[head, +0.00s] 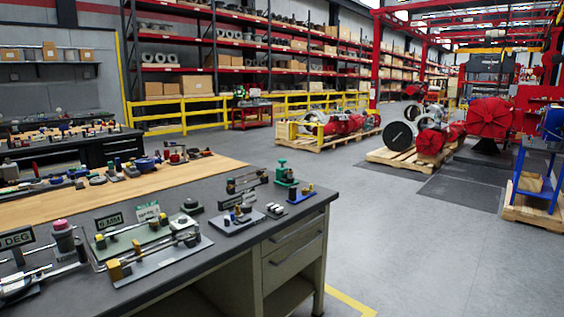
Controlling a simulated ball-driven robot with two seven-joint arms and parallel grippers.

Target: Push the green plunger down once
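A green device with an upright post and knob, which looks like the green plunger (282,164), stands near the far right corner of the dark workbench (232,247). It is small in the head view, so I cannot tell how far its knob is raised. Neither of my grippers is in view.
Several fixtures stand on the bench, including one with a "6 MM" sign (109,221) and a small grey plate with parts (238,221). Open floor (410,245) lies right of the bench. Red machines on pallets (408,158) and yellow rails (172,115) stand farther back.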

